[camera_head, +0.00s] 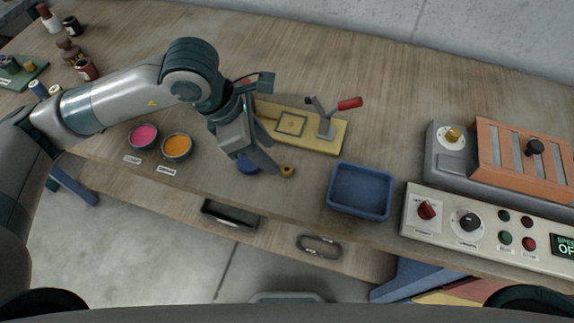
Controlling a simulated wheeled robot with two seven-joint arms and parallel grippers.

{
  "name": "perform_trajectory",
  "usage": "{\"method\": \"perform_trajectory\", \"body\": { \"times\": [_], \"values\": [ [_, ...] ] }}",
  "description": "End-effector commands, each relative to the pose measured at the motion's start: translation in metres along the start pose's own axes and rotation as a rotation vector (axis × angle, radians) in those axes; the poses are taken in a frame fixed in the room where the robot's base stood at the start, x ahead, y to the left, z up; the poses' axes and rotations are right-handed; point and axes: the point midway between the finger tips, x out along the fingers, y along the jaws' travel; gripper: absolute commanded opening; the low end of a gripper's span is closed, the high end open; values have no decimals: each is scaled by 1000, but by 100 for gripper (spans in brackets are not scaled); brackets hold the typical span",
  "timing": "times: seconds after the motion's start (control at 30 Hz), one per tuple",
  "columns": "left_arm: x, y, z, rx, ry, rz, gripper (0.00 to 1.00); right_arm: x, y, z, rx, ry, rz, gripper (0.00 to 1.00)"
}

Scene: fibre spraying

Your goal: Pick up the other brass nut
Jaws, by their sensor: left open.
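A small brass nut (287,171) lies on the wooden table, just to the right of my left gripper's fingertips. My left gripper (262,163) points down close over the tabletop and is open, with nothing seen between its fingers. A small round blue thing (247,166) shows partly behind the fingers. A brass-coloured piece (454,135) sits on a white disc on the grey machine at the right; I cannot tell if it is a nut. My right gripper is not in view.
A yellow board with a red-handled toggle clamp (335,143) stands behind the gripper. An empty blue tray (361,190) is to the right, beside a control panel (490,228). Pink (145,135) and orange (177,146) pots stand at left. The table's front edge is close.

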Motion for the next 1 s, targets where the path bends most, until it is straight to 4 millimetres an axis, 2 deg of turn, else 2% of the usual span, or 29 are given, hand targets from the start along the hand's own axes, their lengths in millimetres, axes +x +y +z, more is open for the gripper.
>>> {"method": "perform_trajectory", "body": {
  "times": [0.03,0.23,0.6,0.77,1.0],
  "values": [
    [5,-1,0,-2,1,-4,42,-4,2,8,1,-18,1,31],
    [25,0,0,0,0,-2,42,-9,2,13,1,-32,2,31],
    [28,0,0,1,-1,0,42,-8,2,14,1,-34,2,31],
    [34,1,0,-2,1,-3,42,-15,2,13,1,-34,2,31],
    [60,5,0,-1,2,-3,42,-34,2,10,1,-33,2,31]
  ]
}}
